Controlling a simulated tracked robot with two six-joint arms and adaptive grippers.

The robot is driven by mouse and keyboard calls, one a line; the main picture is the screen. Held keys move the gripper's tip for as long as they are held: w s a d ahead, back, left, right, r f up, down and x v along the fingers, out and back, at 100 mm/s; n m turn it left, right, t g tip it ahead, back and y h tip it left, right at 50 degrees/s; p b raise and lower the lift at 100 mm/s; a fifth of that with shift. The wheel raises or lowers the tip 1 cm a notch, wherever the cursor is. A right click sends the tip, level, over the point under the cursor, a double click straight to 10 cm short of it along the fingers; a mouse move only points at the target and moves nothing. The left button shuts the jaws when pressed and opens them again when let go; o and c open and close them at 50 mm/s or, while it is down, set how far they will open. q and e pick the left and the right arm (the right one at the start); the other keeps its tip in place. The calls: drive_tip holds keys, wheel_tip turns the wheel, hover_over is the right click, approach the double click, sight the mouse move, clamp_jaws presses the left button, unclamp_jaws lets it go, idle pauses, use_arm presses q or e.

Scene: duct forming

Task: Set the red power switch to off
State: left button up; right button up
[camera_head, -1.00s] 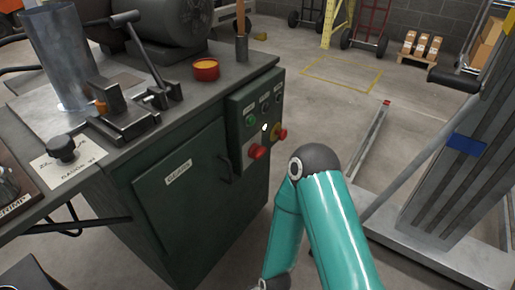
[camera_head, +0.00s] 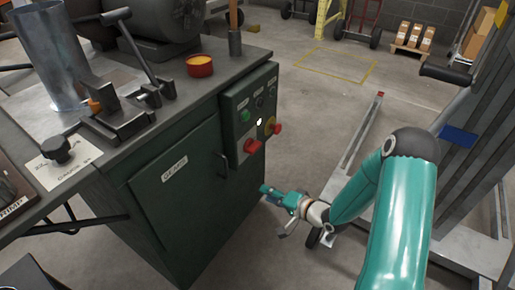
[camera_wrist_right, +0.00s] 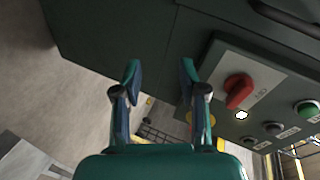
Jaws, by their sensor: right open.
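The red power switch (camera_head: 253,146) sits low on the green control panel (camera_head: 235,133) at the cabinet's right corner. In the right wrist view the red switch (camera_wrist_right: 239,92) is a knob on a pale plate, right of my fingers. My right gripper (camera_head: 275,206) is below and to the right of the panel, apart from it. In the wrist view its two fingers (camera_wrist_right: 160,73) are spread with nothing between them. My left gripper is not in view.
A red button on yellow (camera_head: 274,127) is right of the switch, with a white light (camera_head: 259,121) between and a green button (camera_head: 245,115) above. A door handle (camera_head: 224,166) sticks out left of the panel. Open floor lies right of the cabinet; a metal frame (camera_head: 455,215) stands beyond.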

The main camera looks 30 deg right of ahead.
drive_tip(key=s+d+r+m+t, duration=0.1)
drive_tip(key=s+d+r+t, duration=0.1)
drive_tip(key=d+r, duration=0.3)
drive_tip(key=y, duration=0.3)
approach(257, 150)
drive_tip(key=shift+m+t, duration=0.3)
drive_tip(key=shift+t, duration=0.1)
drive_tip(key=b+x, duration=0.1)
drive_tip(key=x, duration=0.2)
drive_tip(key=b+x, duration=0.2)
drive_tip(key=x, duration=0.1)
drive_tip(key=b+x, duration=0.2)
drive_tip(key=x, duration=0.1)
drive_tip(key=shift+s+f, duration=0.1)
drive_tip(key=shift+f, duration=0.25)
drive_tip(key=shift+w+a+r, duration=0.1)
drive_tip(key=shift+w+a, duration=0.1)
drive_tip(key=shift+w, duration=0.25)
clamp_jaws()
